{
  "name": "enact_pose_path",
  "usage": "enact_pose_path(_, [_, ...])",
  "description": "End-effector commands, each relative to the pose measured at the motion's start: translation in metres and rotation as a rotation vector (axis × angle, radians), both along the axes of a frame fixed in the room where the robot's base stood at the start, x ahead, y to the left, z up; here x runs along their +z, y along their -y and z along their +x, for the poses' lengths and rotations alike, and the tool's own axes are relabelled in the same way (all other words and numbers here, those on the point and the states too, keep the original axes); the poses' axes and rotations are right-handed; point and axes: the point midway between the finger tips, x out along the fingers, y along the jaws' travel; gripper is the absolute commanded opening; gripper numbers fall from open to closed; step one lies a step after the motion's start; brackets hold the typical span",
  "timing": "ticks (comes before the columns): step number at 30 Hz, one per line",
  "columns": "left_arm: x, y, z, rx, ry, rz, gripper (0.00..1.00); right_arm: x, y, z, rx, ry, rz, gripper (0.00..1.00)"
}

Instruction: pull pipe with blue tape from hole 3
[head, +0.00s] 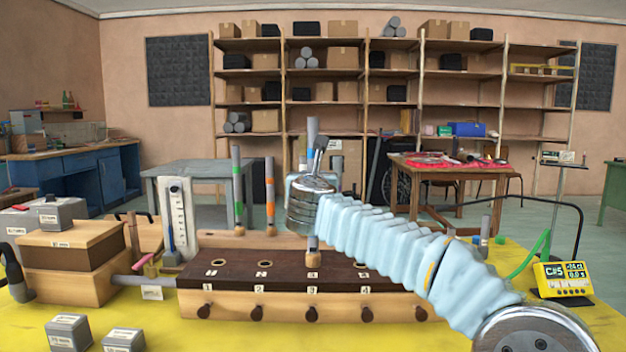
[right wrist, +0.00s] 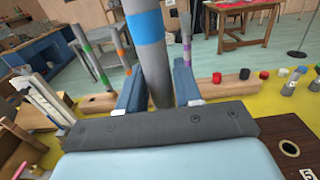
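The pipe with blue tape (right wrist: 146,28) is grey and stands upright between the fingers of my right gripper (right wrist: 160,92) in the right wrist view. The fingers sit close against both sides of the pipe, below the tape. In the head view its grey top (head: 312,128) shows above my right gripper (head: 318,158), and a short lower piece (head: 313,243) shows below it, in line with label 3 on the dark-topped wooden block (head: 240,275). I cannot tell whether the lower end is inside hole 3. My left gripper is not in view.
A green-taped pipe (head: 237,190) and an orange-taped pipe (head: 270,195) stand upright behind the block, left of my gripper. A white gauge board (head: 178,218) and wooden boxes (head: 65,270) are at the left. A yellow display (head: 563,279) is at the right.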

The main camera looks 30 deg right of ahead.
Motion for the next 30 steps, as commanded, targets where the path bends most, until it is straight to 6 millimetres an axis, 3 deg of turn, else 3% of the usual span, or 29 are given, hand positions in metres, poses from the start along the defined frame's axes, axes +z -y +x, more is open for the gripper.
enact_pose_path(1, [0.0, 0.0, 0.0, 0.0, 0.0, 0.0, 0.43, 0.0, 0.0, 0.0, 0.0, 0.0, 0.0, 0.26])
enact_pose_path(6, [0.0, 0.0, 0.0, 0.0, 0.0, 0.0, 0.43, 0.0, 0.0, 0.0, 0.0, 0.0, 0.0, 0.0])
enact_pose_path(30, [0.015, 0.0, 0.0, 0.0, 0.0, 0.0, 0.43, 0.023, 0.0, 0.0, 0.0, 0.001, -0.001, 0.0])
